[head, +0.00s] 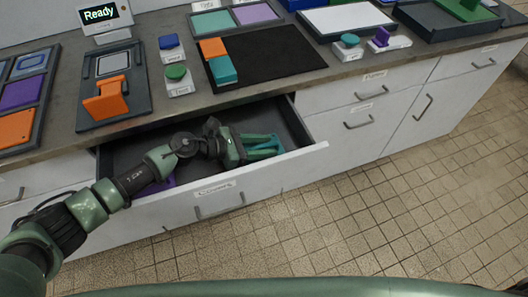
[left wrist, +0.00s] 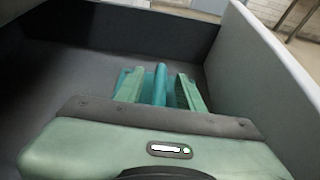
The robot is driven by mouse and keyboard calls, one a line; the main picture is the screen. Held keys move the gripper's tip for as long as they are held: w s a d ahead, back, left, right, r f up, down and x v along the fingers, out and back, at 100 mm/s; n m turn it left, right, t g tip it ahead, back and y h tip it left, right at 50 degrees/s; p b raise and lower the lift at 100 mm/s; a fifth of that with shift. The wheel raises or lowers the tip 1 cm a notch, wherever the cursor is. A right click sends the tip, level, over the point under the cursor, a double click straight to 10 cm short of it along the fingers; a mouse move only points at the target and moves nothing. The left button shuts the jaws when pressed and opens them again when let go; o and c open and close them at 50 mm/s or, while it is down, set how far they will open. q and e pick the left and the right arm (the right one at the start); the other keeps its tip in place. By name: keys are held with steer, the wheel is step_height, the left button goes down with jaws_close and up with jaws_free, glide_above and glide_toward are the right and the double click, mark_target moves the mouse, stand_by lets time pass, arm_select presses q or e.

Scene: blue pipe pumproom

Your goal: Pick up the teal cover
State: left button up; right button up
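The teal cover (left wrist: 160,88) lies flat on the floor of the open drawer; its upright ridge shows in the left wrist view. My left gripper (head: 264,146) reaches down into the right part of the drawer, over the cover. In the left wrist view its two green fingers (left wrist: 158,82) stand on either side of the ridge, with a gap showing on each side. It is open and not closed on the ridge. In the head view the fingers hide most of the cover. My right gripper is not in view.
The drawer (head: 240,178) is pulled out, its front wall close to my left gripper. A purple piece (head: 160,186) lies at its left, partly under my arm. On the counter are an orange cover (head: 106,101), a black mat (head: 275,57) with orange and teal blocks, and several buttons.

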arm_select(q)
jaws_close()
steer(key=shift+r, duration=0.1)
stand_by(1.2)
